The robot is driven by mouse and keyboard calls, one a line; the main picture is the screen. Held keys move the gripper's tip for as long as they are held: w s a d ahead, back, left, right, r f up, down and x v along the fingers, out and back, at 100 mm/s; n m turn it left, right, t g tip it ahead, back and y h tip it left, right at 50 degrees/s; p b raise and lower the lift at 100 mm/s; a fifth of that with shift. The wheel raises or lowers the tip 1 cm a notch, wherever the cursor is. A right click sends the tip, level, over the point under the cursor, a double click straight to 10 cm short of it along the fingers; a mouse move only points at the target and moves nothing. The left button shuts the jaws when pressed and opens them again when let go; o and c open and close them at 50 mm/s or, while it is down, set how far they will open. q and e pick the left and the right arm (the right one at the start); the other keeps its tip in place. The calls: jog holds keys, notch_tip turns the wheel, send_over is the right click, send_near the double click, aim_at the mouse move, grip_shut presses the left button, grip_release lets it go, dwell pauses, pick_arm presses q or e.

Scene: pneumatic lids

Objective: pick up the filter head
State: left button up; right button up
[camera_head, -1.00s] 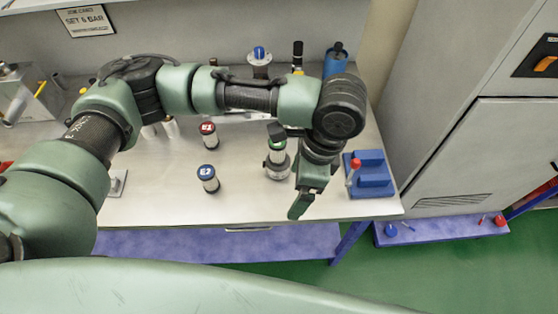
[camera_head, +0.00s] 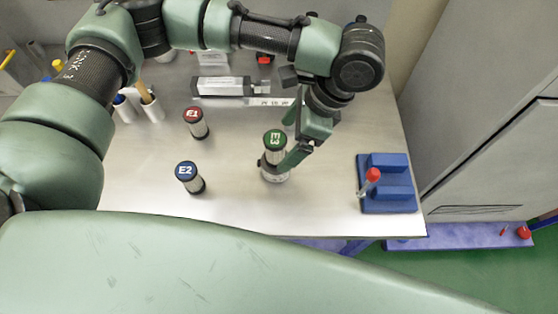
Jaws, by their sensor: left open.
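A green-capped cylinder (camera_head: 275,141) stands upright in a grey round base (camera_head: 275,175). Its label seems to read E3. It is the likely filter head, though I cannot tell for sure. A red-capped cylinder marked E1 (camera_head: 197,124) and a blue-capped one marked E2 (camera_head: 190,178) stand to its left. My left gripper (camera_head: 291,137) is open at the right side of the green-capped cylinder. One finger shows behind and one in front, overlapping its right edge in the picture. I cannot tell whether they touch it. My right gripper is not in view.
A blue stepped block (camera_head: 388,188) with a red-topped tool (camera_head: 369,181) sits at the right table edge. A grey-black device (camera_head: 222,87) lies behind. White cups (camera_head: 152,108) stand at the back left. The front middle of the metal table (camera_head: 240,212) is clear.

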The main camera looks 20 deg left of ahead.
aim_at(273, 176)
pick_arm(q)
jog(key=shift+w+a+f, duration=0.1)
jog(key=shift+w+f, duration=0.2)
jog(key=shift+f, duration=0.2)
jog(key=shift+p+x, duration=0.35)
jog(key=shift+x, duration=0.45)
jog(key=p+x, duration=0.2)
jog(key=x, duration=0.3)
jog(key=shift+f, duration=0.3)
jog(key=c, duration=1.8)
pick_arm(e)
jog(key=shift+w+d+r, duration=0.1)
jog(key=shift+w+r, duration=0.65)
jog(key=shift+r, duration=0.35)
pick_arm(q)
jog(key=shift+r, duration=0.1)
